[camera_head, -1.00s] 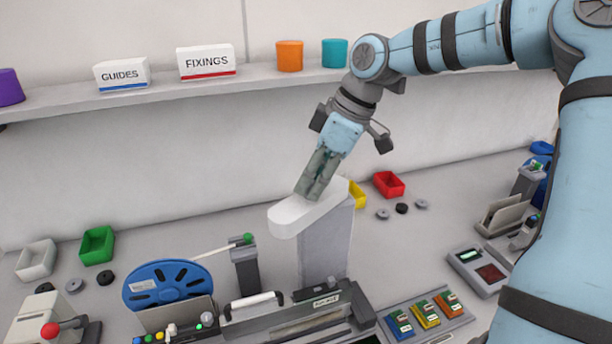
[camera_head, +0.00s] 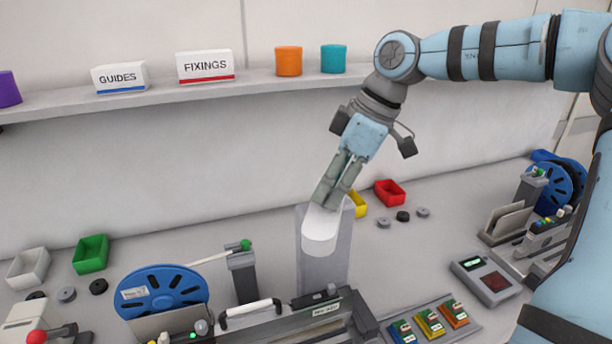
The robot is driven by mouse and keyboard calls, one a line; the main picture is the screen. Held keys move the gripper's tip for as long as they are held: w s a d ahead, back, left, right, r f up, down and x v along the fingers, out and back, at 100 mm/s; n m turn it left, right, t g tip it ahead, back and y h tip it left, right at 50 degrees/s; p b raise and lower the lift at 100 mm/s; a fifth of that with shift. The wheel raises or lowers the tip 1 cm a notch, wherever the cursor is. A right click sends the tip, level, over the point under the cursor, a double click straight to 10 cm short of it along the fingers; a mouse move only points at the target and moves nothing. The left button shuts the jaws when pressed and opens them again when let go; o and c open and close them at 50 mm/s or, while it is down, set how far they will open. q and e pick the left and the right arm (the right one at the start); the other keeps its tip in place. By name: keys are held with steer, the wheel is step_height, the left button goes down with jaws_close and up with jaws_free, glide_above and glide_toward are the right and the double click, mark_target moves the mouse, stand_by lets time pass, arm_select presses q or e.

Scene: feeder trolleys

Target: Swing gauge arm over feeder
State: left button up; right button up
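The gauge arm (camera_head: 319,236) is a white bar with rounded ends on top of a grey post (camera_head: 325,266). Its near end points toward me, towards the feeder (camera_head: 290,322) at the bottom of the view. My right gripper (camera_head: 325,194) comes down from the upper right, tilted, with its fingertips at the far part of the gauge arm and hiding it. Its two fingers lie close together with a thin gap higher up. I cannot tell whether they pinch the bar or only touch it. My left gripper is not in view.
Small coloured blocks (camera_head: 430,320) lie front right. Red (camera_head: 390,192) and green (camera_head: 91,253) bins stand at the back. A shelf (camera_head: 150,101) runs along the wall.

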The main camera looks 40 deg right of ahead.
mark_target(332, 189)
steer(key=shift+o, duration=0.6)
step_height(332, 189, up, 8)
steer(key=p, duration=0.6)
steer(key=shift+r+p, duration=0.15)
steer(key=shift+p, duration=0.15)
steer(key=shift+f, duration=0.2)
